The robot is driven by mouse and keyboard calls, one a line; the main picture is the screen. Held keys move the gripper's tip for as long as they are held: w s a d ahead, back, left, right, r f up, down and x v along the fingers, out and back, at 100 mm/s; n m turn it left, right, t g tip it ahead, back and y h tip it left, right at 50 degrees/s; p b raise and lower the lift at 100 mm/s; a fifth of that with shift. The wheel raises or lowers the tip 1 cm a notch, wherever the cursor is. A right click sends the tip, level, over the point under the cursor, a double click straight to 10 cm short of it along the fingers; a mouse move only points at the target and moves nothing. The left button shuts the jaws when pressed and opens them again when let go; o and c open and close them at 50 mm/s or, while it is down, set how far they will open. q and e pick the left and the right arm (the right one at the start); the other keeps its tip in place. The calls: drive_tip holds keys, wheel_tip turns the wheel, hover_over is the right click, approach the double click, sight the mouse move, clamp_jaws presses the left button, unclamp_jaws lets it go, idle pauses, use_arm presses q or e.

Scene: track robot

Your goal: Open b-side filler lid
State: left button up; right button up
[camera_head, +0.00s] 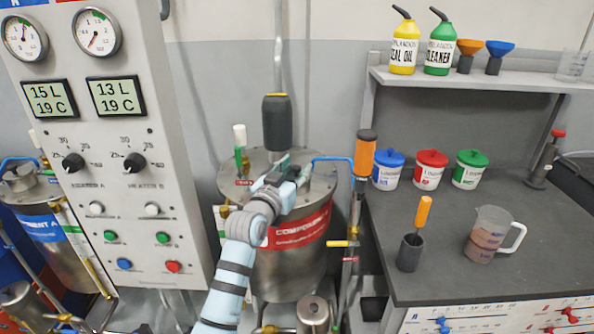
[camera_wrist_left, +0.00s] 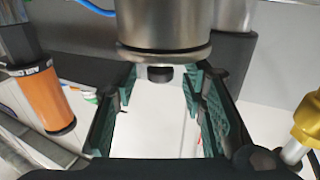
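The B-side tank, a steel drum with a red COMPONENT label (camera_head: 300,232), stands beside the control panel. Its round metal top (camera_head: 318,186) carries fittings and a tall black-capped post (camera_head: 277,122). My left gripper (camera_head: 288,166) is over the tank top and covers part of it. I cannot pick out the filler lid with certainty there. In the left wrist view my left gripper (camera_wrist_left: 162,80) is open, its green-padded fingers apart. A metal cylinder (camera_wrist_left: 165,25) with a small black knob (camera_wrist_left: 160,73) shows at and beyond the fingertips. I cannot tell whether they touch it. My right gripper is not in view.
The control panel (camera_head: 125,200) is close on the left. The workbench (camera_head: 450,275) on the right holds tubs and a jug (camera_head: 488,236).

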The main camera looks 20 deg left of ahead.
use_arm(q)
drive_tip(key=shift+w, duration=0.55)
drive_tip(key=shift+c, duration=0.3)
clamp_jaws()
drive_tip(key=shift+d, duration=0.1)
